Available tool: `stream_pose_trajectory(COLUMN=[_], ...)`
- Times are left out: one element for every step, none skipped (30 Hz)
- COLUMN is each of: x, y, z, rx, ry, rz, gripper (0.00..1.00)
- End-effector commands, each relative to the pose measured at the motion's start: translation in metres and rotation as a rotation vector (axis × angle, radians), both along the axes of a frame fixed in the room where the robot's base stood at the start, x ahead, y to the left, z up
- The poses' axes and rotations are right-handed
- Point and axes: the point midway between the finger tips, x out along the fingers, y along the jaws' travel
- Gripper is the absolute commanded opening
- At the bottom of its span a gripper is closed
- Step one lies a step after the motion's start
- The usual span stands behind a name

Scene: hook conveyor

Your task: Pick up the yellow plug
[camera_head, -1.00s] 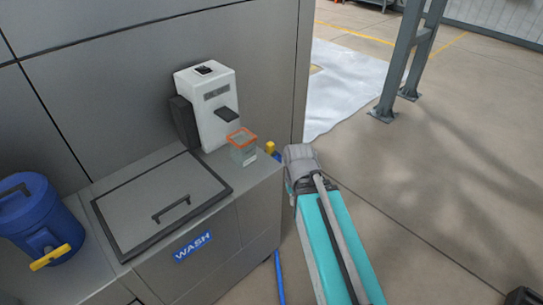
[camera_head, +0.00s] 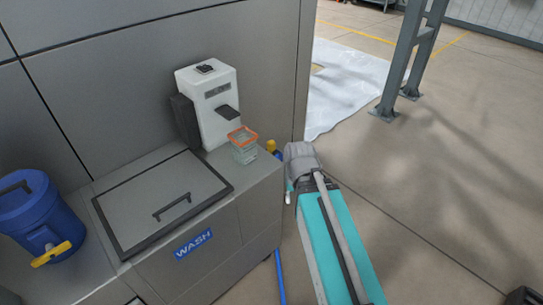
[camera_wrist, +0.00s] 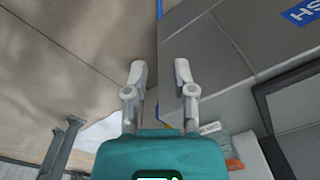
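A small yellow piece (camera_head: 271,146), which looks like the yellow plug, shows at the counter's right end in the head view, just behind and right of the clear box. Blue shows just below it. In the wrist view a bit of yellow (camera_wrist: 168,126) shows near the base of the fingers, mostly hidden. My gripper (camera_wrist: 160,68) is open, with nothing between its two grey fingers. It is beside the counter's right end; in the head view my arm hides most of it.
A clear box with an orange rim (camera_head: 244,145) stands near the counter (camera_head: 262,178) end. A white dispenser (camera_head: 209,106) stands behind it. A blue keg (camera_head: 38,215) with a yellow tap is at left. A blue hose (camera_head: 280,275) hangs by the counter.

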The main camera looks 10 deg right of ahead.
Motion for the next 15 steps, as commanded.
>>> stream_pose_trajectory(x=[0.006,0.01,0.015,0.02,0.026,0.034,0.04,0.047,0.057,0.065,0.073,0.083,0.091,0.098,0.109], y=[0.0,0.001,0.002,0.003,0.004,0.005,0.006,0.007,0.008,0.009,0.01,0.011,0.012,0.012,0.012], z=[-0.006,-0.008,-0.012,-0.015,-0.018,-0.023,-0.026,-0.03,-0.035,-0.039,-0.042,-0.046,-0.049,-0.052,-0.055], rx=[0.012,0.023,0.041,0.055,0.073,0.097,0.12,0.143,0.176,0.202,0.232,0.27,0.301,0.329,0.371], ry=[-0.008,-0.013,-0.022,-0.031,-0.038,-0.05,-0.059,-0.066,-0.078,-0.085,-0.092,-0.099,-0.105,-0.108,-0.111], rz=[-0.026,-0.047,-0.08,-0.109,-0.142,-0.191,-0.231,-0.275,-0.335,-0.383,-0.433,-0.5,-0.551,-0.601,-0.67], gripper=[0.52,0.58,0.65,0.71,0.76,0.84,0.89,0.89,0.89,0.89,0.89,0.89,0.89,0.89,0.89])
